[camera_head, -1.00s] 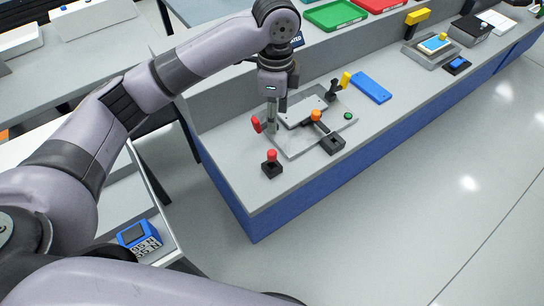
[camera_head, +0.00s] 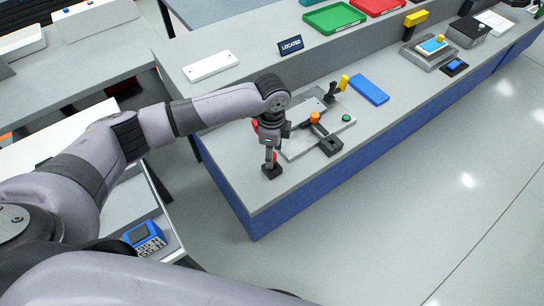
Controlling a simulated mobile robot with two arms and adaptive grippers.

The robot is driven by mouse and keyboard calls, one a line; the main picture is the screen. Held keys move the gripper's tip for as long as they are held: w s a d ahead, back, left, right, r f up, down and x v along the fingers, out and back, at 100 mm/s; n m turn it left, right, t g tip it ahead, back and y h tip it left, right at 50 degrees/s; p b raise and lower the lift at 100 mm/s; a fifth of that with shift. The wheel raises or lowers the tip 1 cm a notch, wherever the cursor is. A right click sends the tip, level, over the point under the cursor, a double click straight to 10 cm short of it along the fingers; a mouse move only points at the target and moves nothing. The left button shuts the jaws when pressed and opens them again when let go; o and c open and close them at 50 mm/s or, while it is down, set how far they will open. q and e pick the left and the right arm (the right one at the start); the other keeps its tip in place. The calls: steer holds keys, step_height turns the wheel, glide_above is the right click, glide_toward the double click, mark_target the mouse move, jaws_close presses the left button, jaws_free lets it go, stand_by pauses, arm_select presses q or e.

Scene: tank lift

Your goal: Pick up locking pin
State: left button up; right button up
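The locking pin, which had a red knob in the earlier picture, stands at a small black block (camera_head: 272,172) near the front left corner of the bench. My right gripper is not in view.
A grey fixture plate (camera_head: 300,150) with an orange knob (camera_head: 315,118), black clamp (camera_head: 328,143) and green button (camera_head: 346,118) lies just right of the gripper. A blue block (camera_head: 369,89) lies beyond. The floor at right is clear.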

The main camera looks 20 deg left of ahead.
arm_select(q)
steer(key=shift+f, duration=0.9)
jaws_close()
